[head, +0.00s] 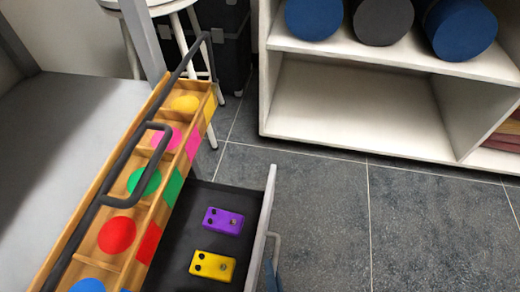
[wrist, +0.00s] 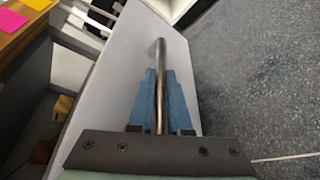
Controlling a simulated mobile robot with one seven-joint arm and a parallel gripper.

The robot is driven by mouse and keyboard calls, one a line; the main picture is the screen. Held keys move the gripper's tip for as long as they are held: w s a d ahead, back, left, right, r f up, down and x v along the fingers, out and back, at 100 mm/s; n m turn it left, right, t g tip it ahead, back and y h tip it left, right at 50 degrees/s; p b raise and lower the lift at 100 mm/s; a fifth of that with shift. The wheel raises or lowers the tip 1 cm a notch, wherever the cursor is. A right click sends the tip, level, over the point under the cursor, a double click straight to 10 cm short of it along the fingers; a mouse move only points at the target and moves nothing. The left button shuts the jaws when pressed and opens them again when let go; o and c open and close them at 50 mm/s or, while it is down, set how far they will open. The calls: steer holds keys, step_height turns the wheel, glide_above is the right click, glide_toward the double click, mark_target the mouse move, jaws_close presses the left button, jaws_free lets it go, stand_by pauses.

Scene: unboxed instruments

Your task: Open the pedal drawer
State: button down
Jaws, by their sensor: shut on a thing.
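The pedal drawer (head: 187,237) stands pulled out in the head view, with its dark inside showing. A purple pedal (head: 223,221) and a yellow pedal (head: 212,266) lie in it. Its pale front (wrist: 107,95) fills the middle of the wrist view. The metal bar handle (wrist: 160,48) sticks out from that front. My gripper (wrist: 161,76) has its blue fingers on both sides of the handle and is shut on it. In the head view only a bit of blue finger (head: 271,276) shows at the bottom edge, beside the handle (head: 276,243).
A wooden box (head: 126,226) with coloured discs and a dark handle rail stands above the drawer's left side. A white shelf (head: 365,110) with blue and grey rolls stands at the back right. A white stool (head: 186,25) stands behind. Grey tiled floor (head: 330,215) right of the drawer is clear.

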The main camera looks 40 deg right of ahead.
steer(key=shift+s, duration=0.15)
steer(key=c, duration=0.9)
jaws_free()
steer(key=shift+o, duration=0.2)
steer(key=p+v, duration=0.5)
steer(key=v, duration=0.8)
steer(key=shift+d, duration=0.1)
